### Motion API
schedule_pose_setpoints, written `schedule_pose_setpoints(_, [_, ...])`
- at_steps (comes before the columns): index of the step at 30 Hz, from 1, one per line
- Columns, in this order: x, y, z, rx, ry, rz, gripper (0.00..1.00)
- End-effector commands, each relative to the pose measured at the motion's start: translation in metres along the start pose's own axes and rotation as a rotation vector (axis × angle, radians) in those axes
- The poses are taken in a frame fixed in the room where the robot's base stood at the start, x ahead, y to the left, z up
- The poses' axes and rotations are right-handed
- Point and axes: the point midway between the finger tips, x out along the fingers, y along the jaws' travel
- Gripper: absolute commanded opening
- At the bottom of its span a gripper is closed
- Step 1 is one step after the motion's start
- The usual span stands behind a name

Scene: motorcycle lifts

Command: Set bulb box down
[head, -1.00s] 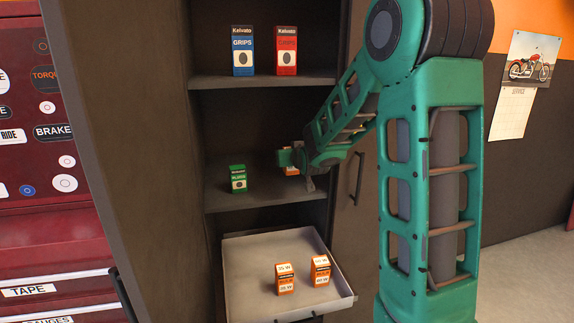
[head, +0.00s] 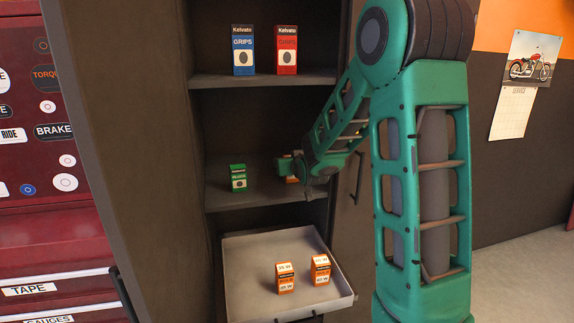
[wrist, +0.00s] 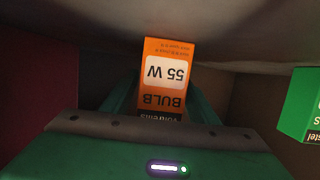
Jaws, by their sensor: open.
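The orange bulb box (head: 291,180) is on the middle shelf (head: 262,196), mostly hidden behind my gripper in the head view. In the wrist view the bulb box (wrist: 165,75) shows "55 W" and "BULB" upside down. My gripper (head: 297,176) is open around the box, with its green fingers at either side in the wrist view (wrist: 163,92). The box's contact with the shelf is hard to see.
A green box (head: 238,178) stands left of my gripper on the same shelf. Blue (head: 243,50) and red (head: 287,50) boxes stand on the shelf above. Below, an open tray drawer (head: 245,290) holds two orange boxes (head: 285,278) (head: 320,270).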

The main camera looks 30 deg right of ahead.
Motion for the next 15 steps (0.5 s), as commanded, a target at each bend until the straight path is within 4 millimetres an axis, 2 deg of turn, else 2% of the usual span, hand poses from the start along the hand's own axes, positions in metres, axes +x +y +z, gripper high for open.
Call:
schedule_pose_setpoints(5, [-0.016,0.000,-0.001,0.000,0.001,0.000,0.54])
schedule_pose_setpoints(15, [-0.077,0.001,-0.001,0.000,0.003,0.001,0.54])
